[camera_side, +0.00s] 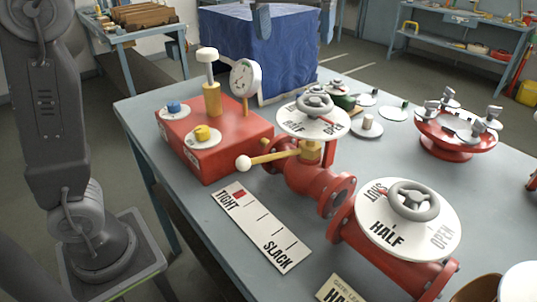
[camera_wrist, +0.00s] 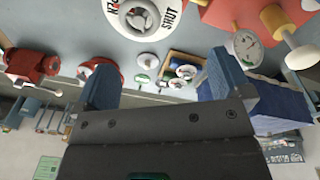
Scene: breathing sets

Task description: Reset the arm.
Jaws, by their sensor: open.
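My arm stands at the left of the side view, beside the grey-blue bench (camera_side: 180,225). The fingers appear clear of the bench fittings.
A red box (camera_side: 230,150) carries a gauge (camera_side: 245,78), a white-topped plunger and knobs. Two red valves with handwheels (camera_side: 415,200) (camera_side: 314,102) stand on the bench. A red flange (camera_side: 450,150) with wing nuts is at right. A TIGHT–SLACK plate (camera_side: 262,228) lies in front.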

